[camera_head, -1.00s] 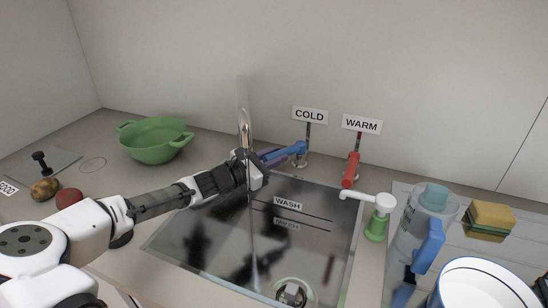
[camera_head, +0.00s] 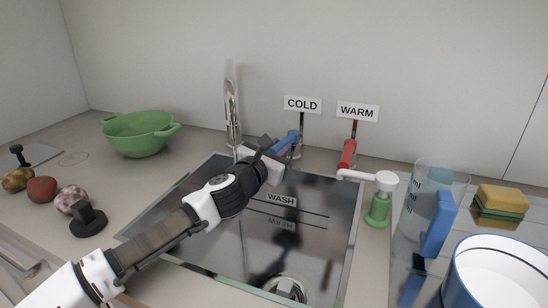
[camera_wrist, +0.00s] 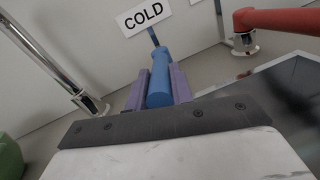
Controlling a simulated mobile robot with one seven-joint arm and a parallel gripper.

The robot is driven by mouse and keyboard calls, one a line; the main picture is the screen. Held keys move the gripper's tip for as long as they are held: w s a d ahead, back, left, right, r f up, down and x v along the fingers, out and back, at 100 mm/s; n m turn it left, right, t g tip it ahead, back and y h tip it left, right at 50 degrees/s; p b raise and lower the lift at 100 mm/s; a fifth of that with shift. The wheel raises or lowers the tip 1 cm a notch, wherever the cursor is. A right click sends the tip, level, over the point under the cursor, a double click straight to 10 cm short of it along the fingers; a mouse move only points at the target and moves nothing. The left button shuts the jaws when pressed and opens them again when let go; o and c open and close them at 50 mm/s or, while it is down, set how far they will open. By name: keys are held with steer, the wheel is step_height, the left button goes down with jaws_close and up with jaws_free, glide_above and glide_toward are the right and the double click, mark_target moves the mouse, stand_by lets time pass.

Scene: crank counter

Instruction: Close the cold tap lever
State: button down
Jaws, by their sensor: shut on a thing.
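The blue cold tap lever (camera_head: 289,141) stands behind the sink under the COLD sign (camera_head: 302,104). In the wrist view the blue lever (camera_wrist: 160,78) lies between the two purple fingers of my gripper (camera_wrist: 158,88). My gripper (camera_head: 273,147) is shut on the lever, which points out toward the front. The lever's free end is hidden by my gripper in the head view. A flow of water cannot be made out at the spout.
The chrome faucet (camera_head: 232,115) rises just left of my gripper. The red warm lever (camera_head: 347,154) and a green soap pump (camera_head: 378,208) stand to the right. A green colander (camera_head: 139,134) is at the left. The sink (camera_head: 225,235) lies below my arm.

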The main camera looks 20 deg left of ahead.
steer(key=shift+d+n+y+b, duration=0.5)
steer(key=shift+n+y, duration=0.2)
steer(key=shift+y, duration=0.4)
steer(key=c, duration=1.2)
jaws_free()
steer(key=shift+c, duration=0.2)
steer(key=s+b, duration=0.1)
steer(key=s, duration=1.2)
steer(key=shift+s+a, duration=0.15)
steer(key=shift+s, duration=0.25)
